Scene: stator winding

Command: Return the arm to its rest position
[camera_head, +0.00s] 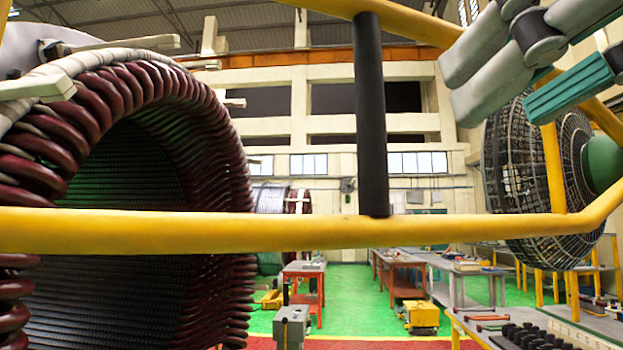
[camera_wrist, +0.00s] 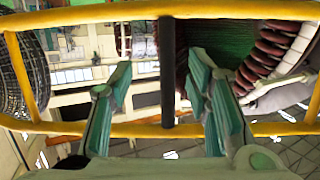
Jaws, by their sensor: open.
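My gripper shows in the wrist view (camera_wrist: 160,72) with its two teal fingers spread wide apart. Nothing is held between them. A black post (camera_wrist: 167,75) of the yellow railing lies behind the gap, and I cannot tell how near the fingers are to it. In the head view, part of my arm and a teal finger of my gripper (camera_head: 570,86) show at the upper right, raised in front of the yellow railing. The rest of the gripper is outside that view or hidden.
The yellow railing (camera_head: 230,232) with its black post (camera_head: 370,115) crosses the head view. A large stator with dark red coils (camera_head: 225,140) stands left; a round wound machine part (camera_head: 525,165) stands right. Workbenches (camera_head: 445,270) stand on the green floor (camera_head: 355,310), open in the middle.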

